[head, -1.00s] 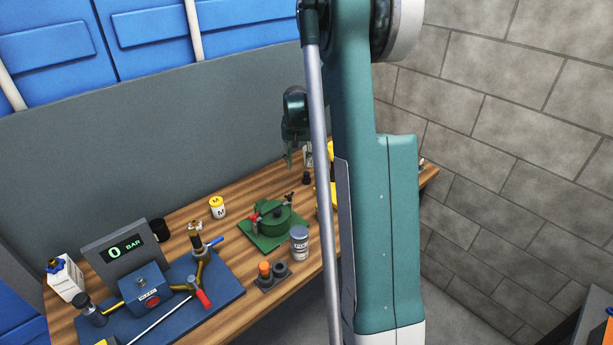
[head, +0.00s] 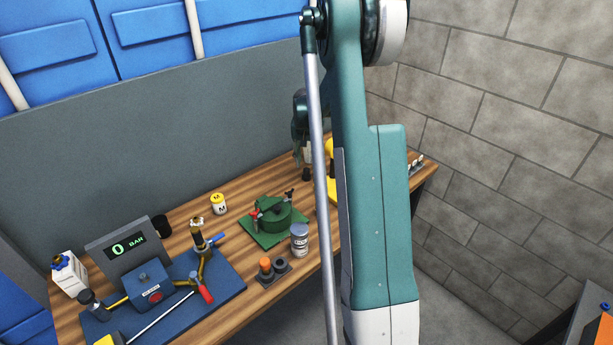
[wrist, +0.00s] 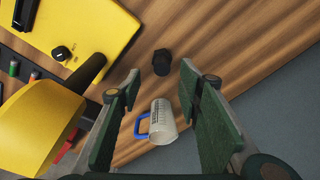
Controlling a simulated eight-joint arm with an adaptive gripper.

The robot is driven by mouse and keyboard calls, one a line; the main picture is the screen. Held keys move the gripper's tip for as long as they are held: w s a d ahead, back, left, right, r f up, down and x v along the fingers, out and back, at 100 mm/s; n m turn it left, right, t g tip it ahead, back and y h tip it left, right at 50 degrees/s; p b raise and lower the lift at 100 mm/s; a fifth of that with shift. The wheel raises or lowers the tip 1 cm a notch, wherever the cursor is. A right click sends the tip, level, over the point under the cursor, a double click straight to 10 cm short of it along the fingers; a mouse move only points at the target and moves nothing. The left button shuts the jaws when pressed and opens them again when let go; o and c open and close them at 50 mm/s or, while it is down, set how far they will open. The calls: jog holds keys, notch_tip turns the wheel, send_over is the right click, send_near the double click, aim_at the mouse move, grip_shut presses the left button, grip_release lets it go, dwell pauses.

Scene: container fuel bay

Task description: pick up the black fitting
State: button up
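The black fitting (wrist: 162,62) stands on the wooden bench in the wrist view, just beyond and between the two fingertips and apart from both. It also shows small and dark in the head view (head: 306,174), below my gripper. My gripper (wrist: 158,88) is open and empty, its green-padded fingers spread wide. In the head view my gripper (head: 298,152) is partly hidden behind my arm and its rod.
A measuring jug with a blue handle (wrist: 161,122) stands close by between the fingers in the wrist view. A yellow device (wrist: 85,30) lies left of the fitting. A green fixture (head: 272,222) and grey can (head: 299,240) stand nearby on the bench.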

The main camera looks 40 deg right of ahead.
aim_at(306, 169)
jog(key=shift+w+d+f, duration=0.1)
jog(key=shift+f, duration=0.75)
jog(key=shift+f, duration=0.1)
jog(key=shift+w+d+f, duration=0.1)
jog(key=shift+w+f, duration=0.1)
jog(key=shift+f, duration=1.05)
jog(key=shift+w+d+f, duration=0.1)
jog(key=shift+w+f, duration=0.1)
jog(key=shift+f, duration=1.05)
jog(key=c, duration=1)
